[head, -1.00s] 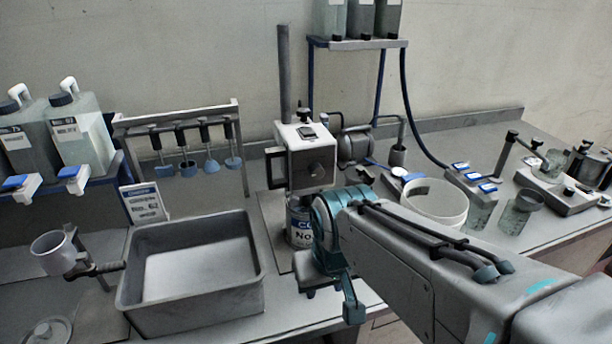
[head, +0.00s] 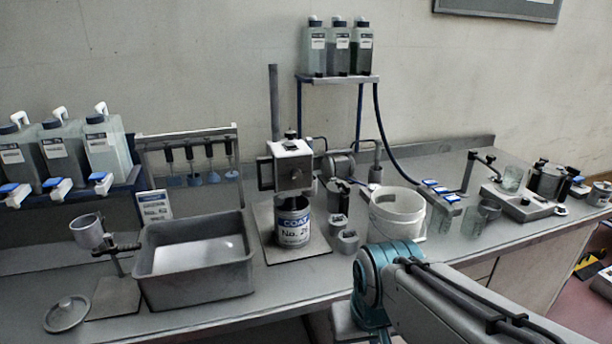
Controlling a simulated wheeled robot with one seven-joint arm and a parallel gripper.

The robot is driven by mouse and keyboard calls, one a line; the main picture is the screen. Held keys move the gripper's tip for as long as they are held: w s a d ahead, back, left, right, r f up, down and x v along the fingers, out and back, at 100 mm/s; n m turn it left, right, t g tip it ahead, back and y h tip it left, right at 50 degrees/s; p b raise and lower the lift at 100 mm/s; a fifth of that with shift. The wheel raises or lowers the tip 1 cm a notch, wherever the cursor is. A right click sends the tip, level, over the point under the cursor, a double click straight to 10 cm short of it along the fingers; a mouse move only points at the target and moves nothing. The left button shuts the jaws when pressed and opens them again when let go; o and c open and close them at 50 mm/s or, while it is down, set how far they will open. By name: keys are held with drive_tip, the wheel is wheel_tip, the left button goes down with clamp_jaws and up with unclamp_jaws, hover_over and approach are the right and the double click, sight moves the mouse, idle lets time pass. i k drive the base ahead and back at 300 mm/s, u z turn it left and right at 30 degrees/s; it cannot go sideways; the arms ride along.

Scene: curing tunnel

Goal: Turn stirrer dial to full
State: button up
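The stirrer head (head: 290,166) is a pale box on a dark upright post, with a round dark dial (head: 296,174) on its front face. The dial's setting is too small to read. A can labelled "COAT No. 2..." (head: 293,226) stands upright on the stirrer's base plate, below the head. My arm comes in from the lower right, and its teal wrist part shows in front of the bench, apart from the stirrer. My gripper's fingers are hidden or below the picture's edge.
A grey basin (head: 196,288) stands left of the can, and a white bucket (head: 398,212) to the right. Small cups (head: 346,240) sit beside the can. Bottles (head: 338,48) stand on a raised shelf behind. The space directly before the stirrer is clear.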

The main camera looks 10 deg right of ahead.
sight(296, 175)
drive_tip(key=z, duration=0.05)
drive_tip(key=i, duration=1)
drive_tip(key=u, duration=0.3)
